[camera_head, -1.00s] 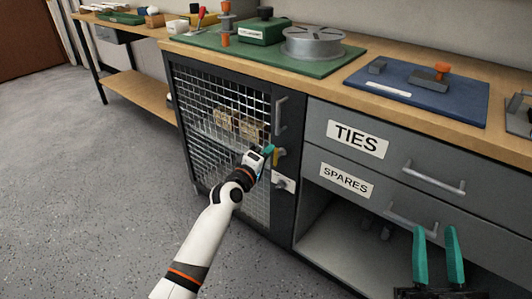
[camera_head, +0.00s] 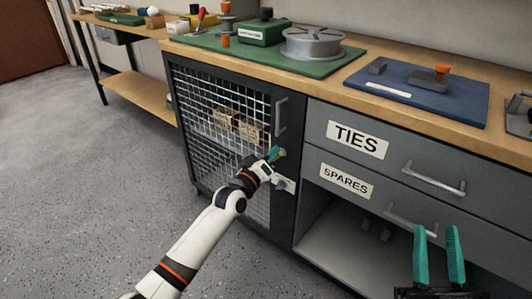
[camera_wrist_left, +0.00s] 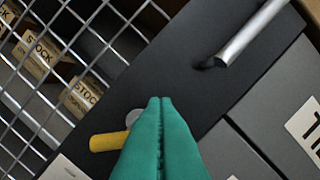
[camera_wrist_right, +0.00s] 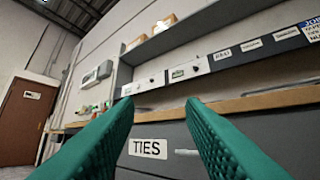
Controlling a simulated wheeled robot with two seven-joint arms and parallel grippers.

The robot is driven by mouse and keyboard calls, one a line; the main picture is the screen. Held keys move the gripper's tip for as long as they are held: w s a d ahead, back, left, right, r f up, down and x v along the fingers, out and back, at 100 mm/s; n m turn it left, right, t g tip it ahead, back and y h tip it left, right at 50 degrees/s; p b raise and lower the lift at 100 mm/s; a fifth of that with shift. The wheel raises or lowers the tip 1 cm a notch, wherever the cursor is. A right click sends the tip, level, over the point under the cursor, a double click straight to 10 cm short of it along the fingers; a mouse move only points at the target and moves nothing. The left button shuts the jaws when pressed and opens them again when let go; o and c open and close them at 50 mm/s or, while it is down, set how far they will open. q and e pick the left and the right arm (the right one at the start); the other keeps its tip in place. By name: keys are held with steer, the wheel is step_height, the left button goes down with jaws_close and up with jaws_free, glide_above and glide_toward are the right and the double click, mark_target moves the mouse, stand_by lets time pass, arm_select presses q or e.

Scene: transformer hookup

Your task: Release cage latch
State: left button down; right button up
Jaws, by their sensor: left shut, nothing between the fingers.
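The cage door (camera_head: 210,117) is a dark frame with wire mesh, and it looks shut. Its latch has a yellow lever (camera_wrist_left: 108,141) and a grey round pivot (camera_wrist_left: 131,117), partly hidden by my fingers in the left wrist view. My left gripper (camera_head: 277,153) is at the latch, below the door's bar handle (camera_head: 281,116). Its green fingers (camera_wrist_left: 160,102) are shut together with nothing between them, right beside the lever. I cannot tell whether they touch it. My right gripper (camera_head: 436,228) is open and empty in front of the drawers; its spread fingers show in the right wrist view (camera_wrist_right: 160,108).
A pale plate (camera_head: 284,184) sits on the door frame below the latch. Boxes marked STOCK (camera_wrist_left: 38,55) stand behind the mesh. The TIES drawer (camera_head: 400,150) and SPARES drawer (camera_head: 330,170) are to the right, with protruding handles. The floor (camera_head: 90,200) at left is clear.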

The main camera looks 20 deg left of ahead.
arm_select(q)
steer(key=m, duration=0.2)
steer(key=d+m+h+p, duration=0.1)
steer(key=m, duration=0.1)
steer(key=shift+s+f, duration=0.1)
steer(key=shift+s, duration=0.1)
steer(key=shift+s+d+f+m+h+p, duration=0.1)
steer(key=shift+d+f+m+h+p, duration=0.1)
steer(key=shift+m, duration=0.85)
steer(key=shift+d+f+m+h+p, duration=0.1)
steer(key=shift+m+h+p, duration=0.1)
steer(key=shift+m, duration=0.85)
arm_select(e)
step_height(320, 180, down, 6)
steer(key=w+g+h, duration=0.1)
steer(key=w+g, duration=0.1)
steer(key=g, duration=0.2)
steer(key=shift+w+d+g+h, duration=0.15)
steer(key=shift+d+g+h, duration=0.05)
steer(key=shift+g+h, duration=0.2)
